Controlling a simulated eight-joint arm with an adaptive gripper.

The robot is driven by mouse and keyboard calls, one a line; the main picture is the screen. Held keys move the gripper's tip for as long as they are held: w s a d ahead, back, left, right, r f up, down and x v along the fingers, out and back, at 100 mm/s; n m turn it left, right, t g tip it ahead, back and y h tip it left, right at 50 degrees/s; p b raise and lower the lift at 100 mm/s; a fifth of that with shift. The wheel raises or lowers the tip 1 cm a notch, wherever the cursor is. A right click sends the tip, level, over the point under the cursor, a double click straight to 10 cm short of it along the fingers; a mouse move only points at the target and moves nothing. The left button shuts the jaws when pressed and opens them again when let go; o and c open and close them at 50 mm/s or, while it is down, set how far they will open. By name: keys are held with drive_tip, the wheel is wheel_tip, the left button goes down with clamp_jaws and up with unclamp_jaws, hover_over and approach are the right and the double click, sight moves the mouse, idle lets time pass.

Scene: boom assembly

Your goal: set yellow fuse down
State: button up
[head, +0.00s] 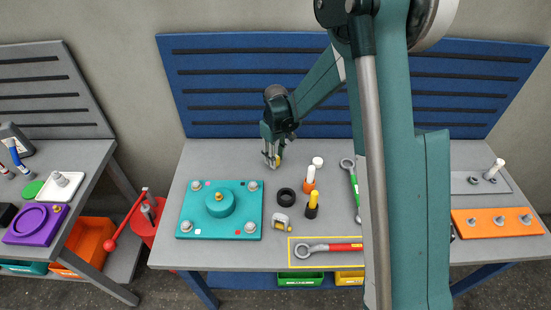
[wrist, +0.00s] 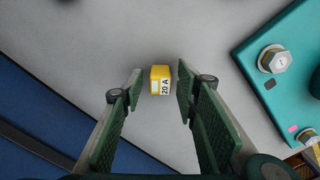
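The yellow fuse (wrist: 160,80), marked "20 A", shows in the wrist view just beyond and between my fingertips, against the grey tabletop. Clear gaps show between it and both fingers. My gripper (wrist: 160,92) is open and touches nothing that I can see. In the head view my gripper (head: 271,159) points down over the back of the workbench, behind the teal plate. A bit of the yellow fuse (head: 279,159) shows beside the fingers there; the rest is hidden.
The teal plate (head: 190,212) with bolts stands in front of my gripper. A black ring (head: 286,197), a white cap (head: 318,162), an orange-based bottle (head: 310,178) and a yellow-topped one (head: 313,203) stand to the right. The blue pegboard (head: 220,90) rises behind.

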sight(277, 157)
wheel_tip(277, 157, up, 11)
drive_tip(key=shift+r, duration=0.2)
idle(0.4)
idle(0.6)
drive_tip(key=shift+s+d+r, duration=0.1)
drive_tip(key=s+d+r+m+t, duration=0.3)
drive_tip(key=s+d+r+m, duration=0.1)
drive_tip(key=s+d+r, duration=1.1)
drive_tip(key=s+d+r+m+t, duration=0.1)
drive_tip(key=s+d+m+t, duration=0.1)
drive_tip(key=s, duration=0.8)
drive_tip(key=s+d+r+m+t, duration=0.2)
drive_tip(key=s+d, duration=0.3)
drive_tip(key=s, duration=0.5)
drive_tip(key=shift+s+r+m, duration=0.25)
drive_tip(key=shift+s+m, duration=0.05)
drive_tip(key=shift+m, duration=0.2)
